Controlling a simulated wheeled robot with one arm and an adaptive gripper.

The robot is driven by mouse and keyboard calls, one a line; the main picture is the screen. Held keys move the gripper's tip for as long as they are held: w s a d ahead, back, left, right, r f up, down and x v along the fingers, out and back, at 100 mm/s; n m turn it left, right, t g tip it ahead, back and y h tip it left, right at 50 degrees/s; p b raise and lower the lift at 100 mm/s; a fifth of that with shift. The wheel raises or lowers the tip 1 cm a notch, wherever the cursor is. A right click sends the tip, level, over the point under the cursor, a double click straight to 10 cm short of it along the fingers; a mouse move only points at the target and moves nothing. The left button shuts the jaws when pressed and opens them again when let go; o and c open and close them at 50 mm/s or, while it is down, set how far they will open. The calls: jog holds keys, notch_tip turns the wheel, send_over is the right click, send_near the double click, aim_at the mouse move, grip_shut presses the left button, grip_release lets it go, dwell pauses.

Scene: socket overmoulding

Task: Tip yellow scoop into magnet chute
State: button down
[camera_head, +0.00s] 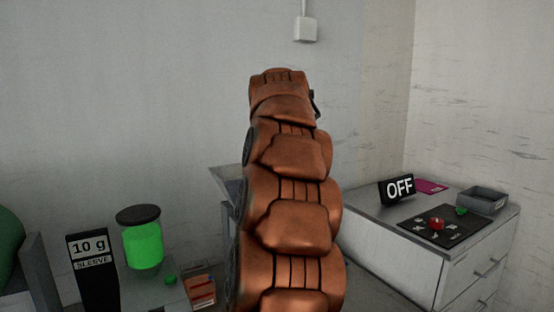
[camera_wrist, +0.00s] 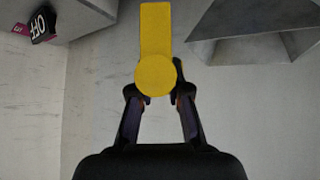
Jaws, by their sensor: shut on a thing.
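In the wrist view my gripper (camera_wrist: 160,100) is shut on the yellow scoop (camera_wrist: 156,45). The scoop shows as a flat yellow strip with a round part at the fingertips. Whether anything is in the scoop cannot be seen. A grey metal funnel-like chute (camera_wrist: 255,45) is at the upper right of the wrist view, to the right of the scoop and apart from it in the picture. In the head view a grey sloped edge (camera_head: 228,180), probably the chute, shows left of my arm. My arm hides the gripper and scoop there.
A white drawer cabinet (camera_head: 440,250) at the right bears an OFF sign (camera_head: 397,188), a black panel with a red button (camera_head: 437,224) and a grey tray (camera_head: 482,200). At the left stand a "10 g SLEEVE" sign (camera_head: 92,262), a green jar (camera_head: 143,245) and a small bin (camera_head: 200,287).

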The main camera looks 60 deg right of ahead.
jog(key=shift+s+d+r+t+y, duration=0.15)
jog(key=shift+s+t+y, duration=0.15)
jog(key=shift+t, duration=0.1)
jog(key=shift+r+p, duration=1.2)
jog(key=shift+r, duration=0.85)
